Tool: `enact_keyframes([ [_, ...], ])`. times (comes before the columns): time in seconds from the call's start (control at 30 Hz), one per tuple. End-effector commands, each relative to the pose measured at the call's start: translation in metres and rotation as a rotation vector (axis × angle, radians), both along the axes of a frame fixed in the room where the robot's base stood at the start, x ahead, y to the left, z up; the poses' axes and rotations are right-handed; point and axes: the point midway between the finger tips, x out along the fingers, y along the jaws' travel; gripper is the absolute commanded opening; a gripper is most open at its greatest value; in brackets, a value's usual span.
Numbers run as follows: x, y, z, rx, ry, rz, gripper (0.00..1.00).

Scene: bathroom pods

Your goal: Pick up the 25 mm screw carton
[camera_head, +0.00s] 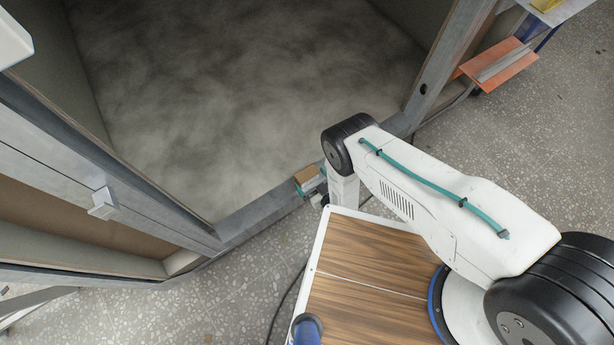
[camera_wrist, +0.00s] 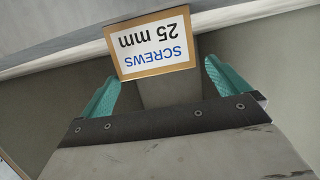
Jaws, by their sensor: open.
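The 25 mm screw carton (camera_wrist: 153,44) is a small brown box with a white label reading "SCREWS 25 mm", upside down in the wrist view. My gripper (camera_wrist: 162,72) is open, with one teal finger on each side near the carton's lower edge. The left fingertip is close to the carton's lower left corner; a small gap shows on the right. I cannot tell how deep the carton is between the fingers. In the head view the carton's brown top (camera_head: 304,175) shows at my gripper, over the grey metal frame; what it rests on is hidden.
The grey metal frame (camera_head: 265,208) of the pod runs around a mottled grey floor (camera_head: 240,95). A white bracket (camera_head: 103,203) sits on the left rail. An orange panel (camera_head: 497,65) lies at upper right. Speckled floor (camera_head: 560,140) is open at right.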

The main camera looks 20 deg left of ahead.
Motion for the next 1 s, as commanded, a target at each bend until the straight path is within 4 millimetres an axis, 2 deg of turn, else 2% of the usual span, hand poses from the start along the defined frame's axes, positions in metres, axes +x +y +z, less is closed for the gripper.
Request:
enact_keyframes([
  [0.4,0.037,0.038,-0.013,-0.001,0.001,0.000,1.00],
  [0.7,0.040,0.041,-0.015,-0.002,0.002,-0.001,1.00],
  [0.87,0.040,0.042,-0.015,-0.002,0.002,-0.001,0.56],
  [1.0,0.040,0.042,-0.014,-0.002,0.001,-0.001,0.54],
])
